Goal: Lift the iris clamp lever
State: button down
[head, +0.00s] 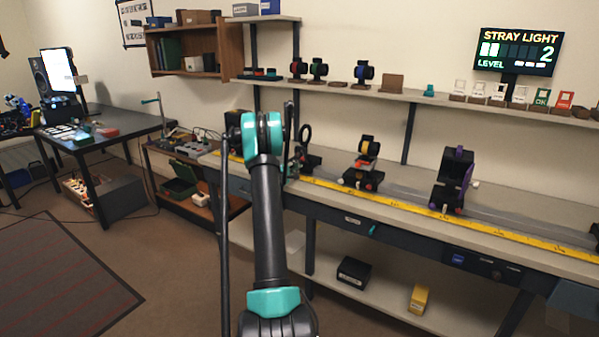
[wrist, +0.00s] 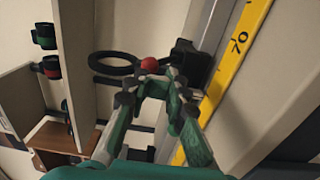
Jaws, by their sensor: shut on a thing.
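In the wrist view a red knob (wrist: 149,65), which looks like the end of the iris clamp lever, sits between the tips of my gripper (wrist: 150,82). The fingers are closed in on it; how much of the lever they cover is hidden. A black ring (wrist: 112,65), apparently the iris, is just left of the knob, and a dark carriage (wrist: 188,62) is to its right. In the head view the ring (head: 305,133) stands upright on its mount, just right of my arm. My arm hides most of the gripper there.
A yellow ruler (head: 440,213) runs along the bench front; it also shows in the wrist view (wrist: 228,65). Further right on the rail stand a yellow-and-black mount (head: 366,150) and a purple-and-black mount (head: 456,175). A shelf (head: 350,91) with small parts hangs above.

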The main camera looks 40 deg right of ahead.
jog(key=shift+f+v, duration=0.2)
jog(key=shift+v, duration=1.1)
jog(key=shift+f+v, duration=0.2)
jog(key=shift+v, duration=1.15)
